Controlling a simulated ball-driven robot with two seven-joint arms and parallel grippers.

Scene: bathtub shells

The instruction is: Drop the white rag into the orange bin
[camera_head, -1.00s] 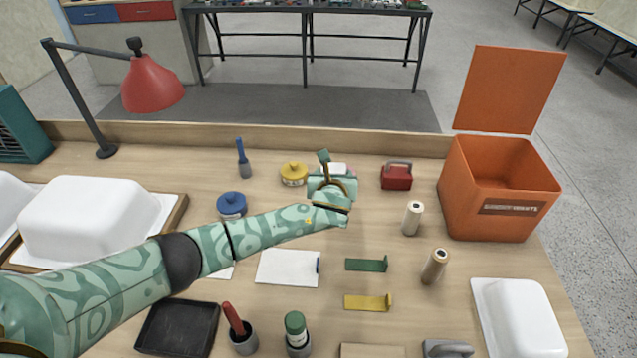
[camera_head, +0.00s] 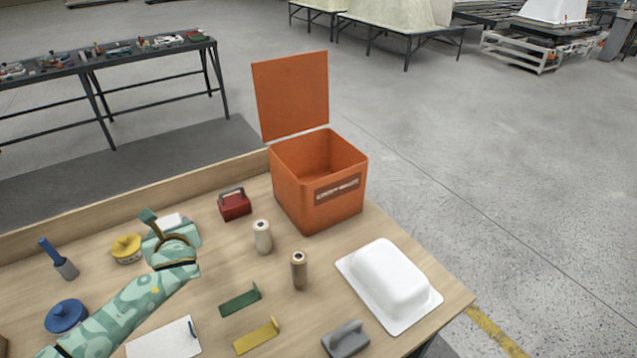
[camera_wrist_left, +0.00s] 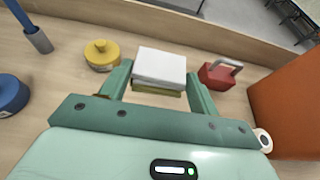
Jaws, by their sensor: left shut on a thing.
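The white rag (camera_head: 167,220) is a small folded block, partly hidden by my left gripper (camera_head: 170,230) in the head view. In the left wrist view the rag (camera_wrist_left: 160,64) sits between the two fingers of my left gripper (camera_wrist_left: 160,84), which is shut on it. An olive-coloured layer shows under its near edge. I cannot tell whether the rag is clear of the table. The orange bin (camera_head: 290,203) stands to the right at the table's back edge, its lid raised and its inside looking empty. My right gripper is not in view.
Between rag and bin are a red box with a handle (camera_head: 235,206) and a pale roll (camera_head: 262,237). A yellow tin (camera_head: 127,248) stands left of the gripper.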

